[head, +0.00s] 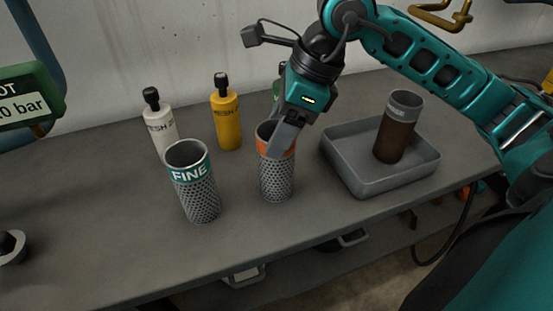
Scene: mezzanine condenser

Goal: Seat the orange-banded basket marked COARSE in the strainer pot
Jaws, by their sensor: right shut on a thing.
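The orange-banded basket (277,178) is a grey perforated cylinder standing upright on the bench, at the middle of the head view. My right gripper (284,138) reaches down over its rim and is shut on it. The fingers cover much of the orange band, so I cannot read its marking. A similar basket with a teal band marked FINE (198,190) stands upright to its left, apart from it. I cannot make out the strainer pot in this view. My left gripper is not in view.
A grey tray (372,186) at right holds a brown, grey-banded cylinder (396,138). A green sign (28,97) is at left.

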